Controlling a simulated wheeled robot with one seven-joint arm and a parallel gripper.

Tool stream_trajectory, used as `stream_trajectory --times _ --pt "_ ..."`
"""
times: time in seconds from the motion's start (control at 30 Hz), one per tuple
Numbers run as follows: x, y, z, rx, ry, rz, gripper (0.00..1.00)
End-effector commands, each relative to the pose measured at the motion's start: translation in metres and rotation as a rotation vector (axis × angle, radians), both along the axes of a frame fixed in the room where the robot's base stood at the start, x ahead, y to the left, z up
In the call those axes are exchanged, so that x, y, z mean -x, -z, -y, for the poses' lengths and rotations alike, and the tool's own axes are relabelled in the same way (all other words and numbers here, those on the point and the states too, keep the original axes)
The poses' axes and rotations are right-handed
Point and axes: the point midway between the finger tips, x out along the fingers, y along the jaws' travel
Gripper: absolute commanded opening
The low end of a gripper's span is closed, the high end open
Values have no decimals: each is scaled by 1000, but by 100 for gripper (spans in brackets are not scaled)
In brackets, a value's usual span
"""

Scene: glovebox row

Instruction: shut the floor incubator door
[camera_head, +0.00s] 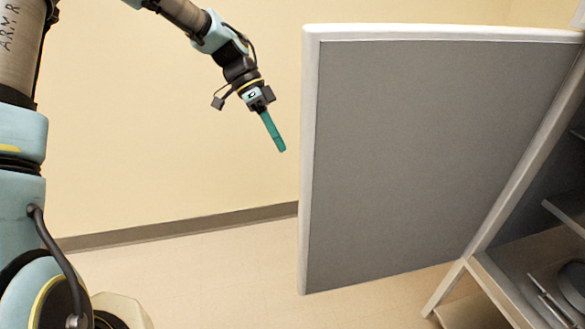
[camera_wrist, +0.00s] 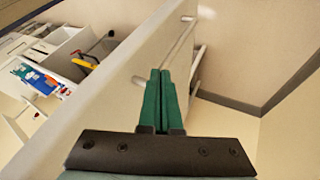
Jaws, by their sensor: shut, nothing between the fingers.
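The floor incubator door (camera_head: 410,150) stands wide open in the head view, a grey panel with a pale frame, hinged at its right side on the incubator body (camera_head: 520,165). My gripper (camera_head: 281,149) is shut and empty, its green fingers pointing down just left of the door's free edge. In the wrist view my gripper (camera_wrist: 160,75) shows its fingers together in front of the pale face of the door (camera_wrist: 95,110). A bar handle (camera_wrist: 179,40) sits on that face beyond the fingertips. I cannot tell whether the fingers touch the door.
The incubator's shelves (camera_head: 565,210) are exposed at the right, with a dark round item (camera_head: 573,278) inside. The floor (camera_head: 210,270) left of the door is clear up to the wall (camera_head: 170,130). The wrist view shows a cabinet with coloured items (camera_wrist: 42,78) past the door.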

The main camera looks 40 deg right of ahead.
Motion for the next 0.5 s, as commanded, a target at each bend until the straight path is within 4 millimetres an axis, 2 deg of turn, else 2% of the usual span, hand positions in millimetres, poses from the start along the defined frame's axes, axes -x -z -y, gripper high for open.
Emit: stream_trajectory --times 0.03,0.27,0.5 --pt "9 6 1 -4 3 -4 0" --pt "35 44 8 -4 2 -3 0" --pt "63 43 -5 -4 0 0 0"
